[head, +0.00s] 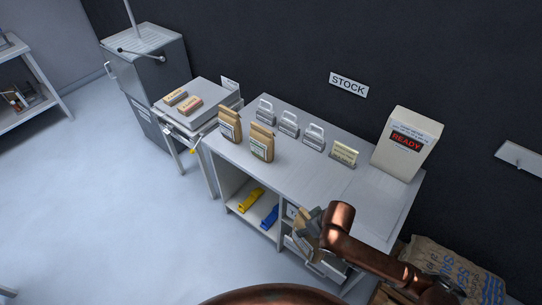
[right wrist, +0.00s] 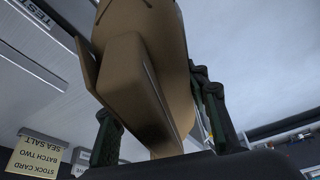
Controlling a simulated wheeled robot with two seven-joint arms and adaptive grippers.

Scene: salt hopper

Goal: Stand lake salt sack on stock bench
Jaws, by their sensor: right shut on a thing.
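A brown paper sack (right wrist: 140,75) is held between the two fingers of my right gripper (right wrist: 158,128) in the right wrist view. It also shows, partly hidden by my arm, in the head view (head: 306,238), in front of the stock bench's front edge. Its label is not readable, so I cannot tell its kind. The grey stock bench (head: 350,197) stands against the dark wall under a STOCK sign (head: 348,84). Two brown sacks, a left one (head: 229,126) and a right one (head: 262,143), stand upright on its left part. My left gripper is out of view.
Several metal clip-like holders (head: 289,124) and a yellow card (head: 344,154) stand along the bench's back. A white READY box (head: 405,143) stands at its right rear. The bench's middle front and right front are clear. A large printed sack (head: 455,268) lies at lower right.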

